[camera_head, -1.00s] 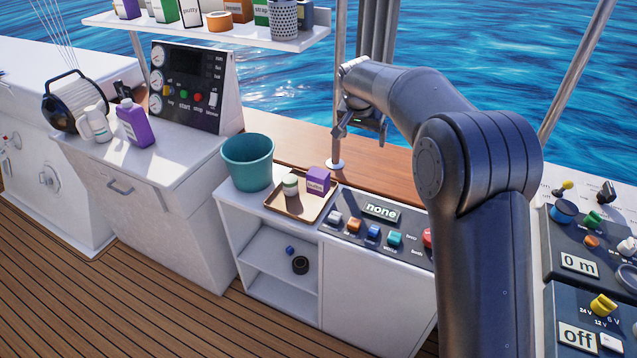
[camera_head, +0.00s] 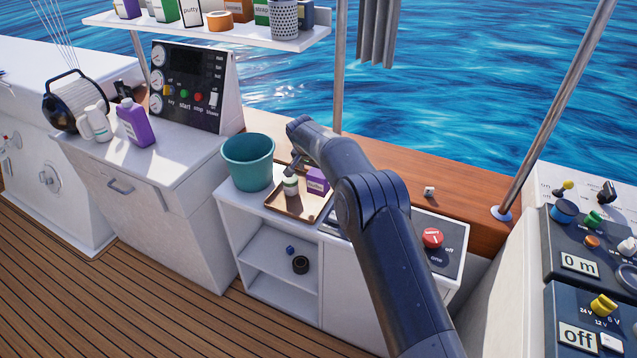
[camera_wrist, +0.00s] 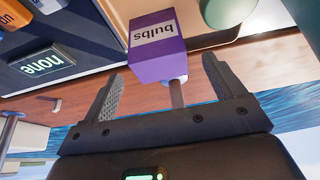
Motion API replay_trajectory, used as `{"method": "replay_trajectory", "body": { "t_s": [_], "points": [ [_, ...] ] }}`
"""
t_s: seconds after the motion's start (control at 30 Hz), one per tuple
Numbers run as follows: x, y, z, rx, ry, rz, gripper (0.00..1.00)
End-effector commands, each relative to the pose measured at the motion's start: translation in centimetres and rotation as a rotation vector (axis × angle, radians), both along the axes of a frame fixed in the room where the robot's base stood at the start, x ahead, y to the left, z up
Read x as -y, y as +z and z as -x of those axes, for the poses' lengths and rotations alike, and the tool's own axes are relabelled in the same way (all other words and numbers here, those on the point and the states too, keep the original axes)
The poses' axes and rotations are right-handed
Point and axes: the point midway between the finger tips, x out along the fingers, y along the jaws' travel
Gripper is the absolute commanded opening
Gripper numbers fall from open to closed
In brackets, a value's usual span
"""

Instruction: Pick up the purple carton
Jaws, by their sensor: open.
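The purple carton (camera_head: 317,181), labelled "bulbs", stands on a brown tray (camera_head: 285,208) on the white counter, just right of a small white jar with a green lid (camera_head: 290,185). In the wrist view the carton (camera_wrist: 157,62) shows upside down, ahead of my fingers and roughly in line with the gap between them. My gripper (camera_wrist: 163,72) is open, with nothing held in it. In the head view my gripper (camera_head: 293,165) is partly hidden, close above the tray near the jar and carton.
A teal bucket (camera_head: 248,164) stands left of the tray. A control panel with a red knob (camera_head: 432,238) lies to the right, partly behind my arm. The jar's green lid (camera_wrist: 226,10) is close beside the carton in the wrist view. A wooden ledge (camera_head: 390,172) runs behind.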

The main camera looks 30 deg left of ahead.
Motion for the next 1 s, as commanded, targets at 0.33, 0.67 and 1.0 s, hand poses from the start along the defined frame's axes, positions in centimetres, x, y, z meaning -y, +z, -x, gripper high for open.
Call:
{"method": "replay_trajectory", "body": {
  "t_s": [0.33, 0.67, 1.0],
  "points": [
    [0.1, -3.3, -1.2, -0.002, 0.000, 0.001, 0.87],
    [0.1, -5.3, -2.2, 0.001, 0.001, 0.000, 0.87],
    [0.1, -5.3, -2.1, 0.001, 0.001, 0.000, 0.74]
  ]
}}
